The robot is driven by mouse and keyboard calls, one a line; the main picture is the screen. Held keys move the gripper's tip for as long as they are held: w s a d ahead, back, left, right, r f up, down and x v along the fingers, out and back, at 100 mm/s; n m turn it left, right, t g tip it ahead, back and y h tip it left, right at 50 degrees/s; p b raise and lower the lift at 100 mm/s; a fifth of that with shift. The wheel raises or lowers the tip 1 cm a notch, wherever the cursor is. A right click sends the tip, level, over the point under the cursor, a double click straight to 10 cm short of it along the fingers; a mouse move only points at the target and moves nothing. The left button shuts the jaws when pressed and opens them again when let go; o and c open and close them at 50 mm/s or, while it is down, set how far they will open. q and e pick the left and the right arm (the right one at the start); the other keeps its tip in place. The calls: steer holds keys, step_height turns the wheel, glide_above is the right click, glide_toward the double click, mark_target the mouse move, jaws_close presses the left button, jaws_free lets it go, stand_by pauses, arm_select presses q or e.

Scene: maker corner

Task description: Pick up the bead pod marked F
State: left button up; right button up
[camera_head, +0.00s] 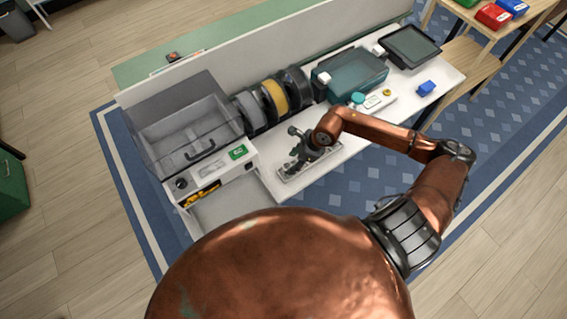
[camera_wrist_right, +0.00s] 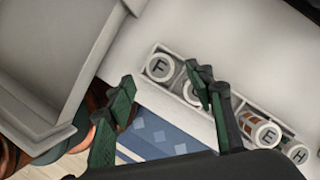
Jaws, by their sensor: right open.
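The bead pod marked F (camera_wrist_right: 159,67) is a round, pale-lidded pod at the upper-left end of a narrow tray in the right wrist view. My right gripper (camera_wrist_right: 163,86) is open, its green-padded fingers spread, with nothing between them. In that view one finger lies left of and below the F pod, the other to its right over another pod. In the head view my right gripper (camera_head: 299,141) is above the tray (camera_head: 292,177) on the white table, and the single pods cannot be told apart there. My left gripper is out of view.
The same tray holds pods marked E (camera_wrist_right: 262,132) and H (camera_wrist_right: 297,152); a further pod (camera_wrist_right: 188,91) is partly hidden by a finger. A grey-lidded machine (camera_head: 190,135) stands left, spools (camera_head: 273,99) and a teal case (camera_head: 350,72) behind. Table right of the tray is partly clear.

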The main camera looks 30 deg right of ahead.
mark_target(289, 166)
steer(key=x, duration=0.3)
steer(key=shift+s+f, duration=0.1)
steer(key=shift+f, duration=0.25)
steer(key=shift+p+x, duration=0.35)
steer(key=shift+x, duration=1.2)
steer(key=shift+d, duration=0.1)
steer(key=c, duration=1.3)
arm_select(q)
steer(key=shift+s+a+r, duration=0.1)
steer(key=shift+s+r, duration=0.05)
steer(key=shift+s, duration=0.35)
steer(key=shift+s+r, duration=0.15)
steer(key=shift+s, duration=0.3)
